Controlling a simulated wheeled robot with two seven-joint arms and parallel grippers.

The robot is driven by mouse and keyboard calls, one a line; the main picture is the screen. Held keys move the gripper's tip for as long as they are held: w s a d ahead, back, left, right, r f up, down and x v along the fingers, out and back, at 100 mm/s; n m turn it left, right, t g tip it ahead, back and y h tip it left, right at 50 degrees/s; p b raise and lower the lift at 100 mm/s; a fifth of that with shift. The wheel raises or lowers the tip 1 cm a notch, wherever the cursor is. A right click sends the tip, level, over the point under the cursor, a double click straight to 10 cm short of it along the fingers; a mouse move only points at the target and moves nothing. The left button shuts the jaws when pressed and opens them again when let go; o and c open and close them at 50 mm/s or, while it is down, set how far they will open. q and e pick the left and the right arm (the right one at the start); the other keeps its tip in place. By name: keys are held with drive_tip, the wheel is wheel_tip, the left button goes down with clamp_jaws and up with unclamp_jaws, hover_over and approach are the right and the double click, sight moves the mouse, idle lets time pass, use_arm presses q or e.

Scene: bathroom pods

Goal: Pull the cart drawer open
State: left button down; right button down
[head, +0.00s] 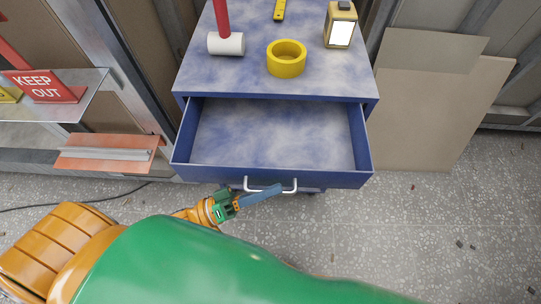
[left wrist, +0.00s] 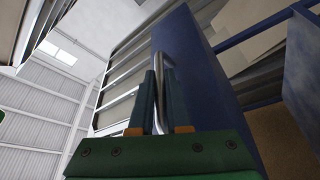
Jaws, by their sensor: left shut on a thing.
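The blue cart (head: 276,100) stands ahead of me, and its top drawer (head: 270,172) is pulled out and looks empty inside. The drawer front carries a metal bar handle (head: 289,189), which also shows in the left wrist view (left wrist: 160,60). My left gripper (head: 262,195) is at the drawer front, with its fingers around the handle bar. In the left wrist view the gripper (left wrist: 160,103) is shut on the handle, one finger on each side of it. My right gripper is not in view.
A red-handled mallet (head: 226,43), yellow tape roll (head: 286,58) and lantern (head: 340,25) stand on the cart top. A glass shelf with a KEEP OUT sign (head: 43,86) is at left. Boards (head: 430,110) lean at right. The speckled floor (head: 440,235) is mostly clear.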

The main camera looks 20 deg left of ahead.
use_arm(q)
drive_tip(key=shift+s+d+p, duration=0.15)
drive_tip(key=shift+s+d, duration=0.1)
drive_tip(key=shift+s, duration=0.65)
drive_tip(key=shift+s+d+p, duration=0.15)
drive_tip(key=shift+s+d, duration=0.1)
drive_tip(key=shift+s, duration=0.6)
drive_tip(key=shift+s+d+p, duration=0.15)
drive_tip(key=shift+s+d, duration=0.1)
drive_tip(key=shift+s, duration=0.65)
drive_tip(key=c, duration=1.2)
unclamp_jaws()
drive_tip(key=shift+o, duration=0.2)
drive_tip(key=b+v, duration=0.2)
drive_tip(key=v, duration=0.5)
drive_tip(key=shift+a, duration=0.1)
